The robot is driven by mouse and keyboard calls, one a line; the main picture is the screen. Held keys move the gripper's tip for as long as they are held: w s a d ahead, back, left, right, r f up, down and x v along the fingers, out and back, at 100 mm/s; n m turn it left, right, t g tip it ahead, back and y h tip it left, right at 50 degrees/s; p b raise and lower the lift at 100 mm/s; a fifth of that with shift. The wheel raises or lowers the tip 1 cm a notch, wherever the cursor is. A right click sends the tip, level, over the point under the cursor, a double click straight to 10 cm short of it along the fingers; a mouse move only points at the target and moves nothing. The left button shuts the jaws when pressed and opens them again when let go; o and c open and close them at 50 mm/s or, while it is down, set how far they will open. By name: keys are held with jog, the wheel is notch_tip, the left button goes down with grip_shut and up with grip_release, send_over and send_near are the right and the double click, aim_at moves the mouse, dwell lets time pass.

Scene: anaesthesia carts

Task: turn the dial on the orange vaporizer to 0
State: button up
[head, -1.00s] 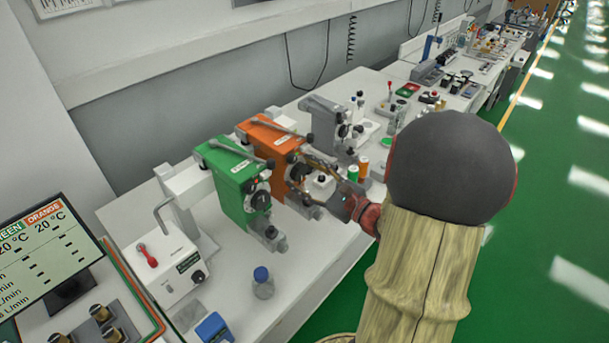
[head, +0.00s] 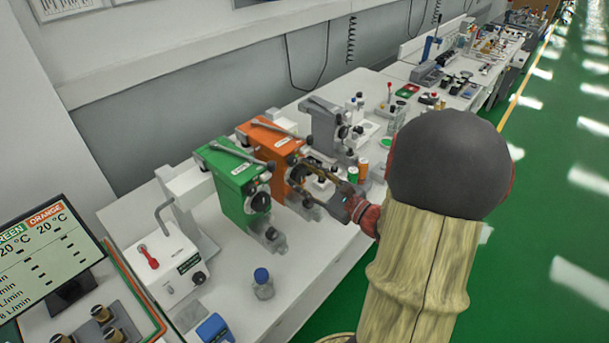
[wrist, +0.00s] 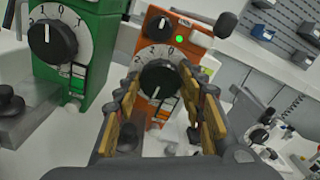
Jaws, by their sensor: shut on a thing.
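The orange vaporizer (head: 268,146) stands on the white bench between a green vaporizer (head: 232,178) and a grey unit (head: 328,125). In the wrist view, its black dial (wrist: 159,81) sits low on the white front plate, with a 2 and a 0 readable on the scale above it. My gripper (wrist: 160,90) has one finger on each side of the dial and is shut on it. The exact dial setting is too small to read surely. In the head view my gripper (head: 305,182) reaches the orange vaporizer's front from the right, and its fingers partly hide the dial.
The green vaporizer's dial (wrist: 52,40) is close on the left of my gripper. A blue-capped bottle (head: 263,284) stands in front on the bench. Small bottles (head: 357,172) stand near my wrist. A monitor (head: 45,250) is at the left.

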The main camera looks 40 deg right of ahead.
jog(key=m+p, duration=0.2)
jog(key=p, duration=0.1)
jog(key=m+p, duration=0.1)
jog(key=p, duration=0.1)
jog(key=shift+r+m, duration=0.25)
jog(key=shift+m, duration=0.15)
jog(key=m+p, duration=0.6)
jog(key=p, duration=0.2)
jog(key=shift+d+y, duration=0.15)
jog(key=shift+y, duration=0.25)
jog(key=m+p, duration=0.4)
jog(key=p, duration=0.1)
jog(key=shift+d+f, duration=0.1)
jog(key=m+p, duration=0.4)
jog(key=m, duration=0.1)
jog(key=shift+f+p, duration=0.3)
jog(key=shift+p, duration=0.05)
jog(key=o, duration=1.2)
jog(key=shift+c, duration=0.2)
jog(key=s+d, duration=0.1)
jog(key=s, duration=0.6)
jog(key=shift+s+f, duration=0.15)
jog(key=shift+s, duration=0.25)
